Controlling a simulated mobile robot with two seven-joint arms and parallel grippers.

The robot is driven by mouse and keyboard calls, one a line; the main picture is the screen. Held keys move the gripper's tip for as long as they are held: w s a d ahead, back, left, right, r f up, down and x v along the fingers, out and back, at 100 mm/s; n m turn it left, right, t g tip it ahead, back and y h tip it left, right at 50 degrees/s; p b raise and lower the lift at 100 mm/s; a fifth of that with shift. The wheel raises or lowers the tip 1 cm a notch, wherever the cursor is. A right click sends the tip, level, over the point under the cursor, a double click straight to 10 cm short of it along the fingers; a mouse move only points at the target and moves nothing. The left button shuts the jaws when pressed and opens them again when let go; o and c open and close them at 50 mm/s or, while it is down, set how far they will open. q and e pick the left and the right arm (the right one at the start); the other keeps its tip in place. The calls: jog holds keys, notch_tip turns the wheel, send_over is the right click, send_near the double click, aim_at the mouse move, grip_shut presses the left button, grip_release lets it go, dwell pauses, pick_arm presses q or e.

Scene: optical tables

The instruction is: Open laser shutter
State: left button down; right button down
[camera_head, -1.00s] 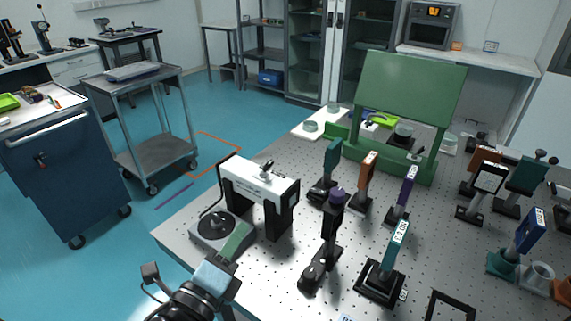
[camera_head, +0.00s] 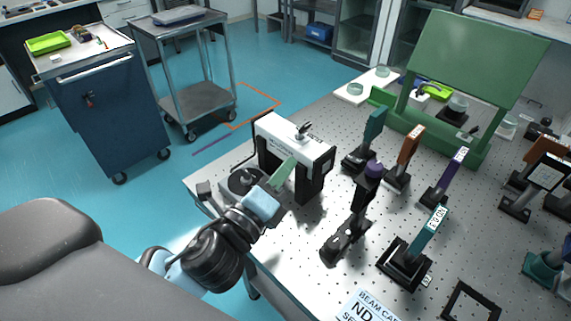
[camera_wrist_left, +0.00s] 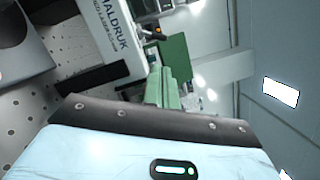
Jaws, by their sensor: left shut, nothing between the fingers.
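A white laser housing (camera_head: 283,143) with black end legs stands like a bridge at the near left corner of the optical table. A small metal and black fitting (camera_head: 303,131) sits on its top; I cannot tell whether this is the shutter control. My left gripper (camera_head: 287,168) has green fingers, shut and empty, in front of the housing's near face. I cannot tell whether they touch it. In the left wrist view the fingers (camera_wrist_left: 162,88) point toward the lettered housing (camera_wrist_left: 108,35). My right gripper is out of view.
A round dark disc on a grey base (camera_head: 240,182) is left of the housing. Posts with coloured plates, including a purple-topped one (camera_head: 374,168), stand to the right. A green panel (camera_head: 480,65) rises behind. A black square frame (camera_head: 470,303) lies at the front right.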

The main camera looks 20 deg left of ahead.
aim_at(305, 154)
pick_arm(q)
jog(key=w, duration=0.5)
jog(key=w+d+r, duration=0.1)
jog(key=w, duration=0.1)
jog(key=shift+w+p, duration=0.4)
jog(key=shift+w, duration=0.15)
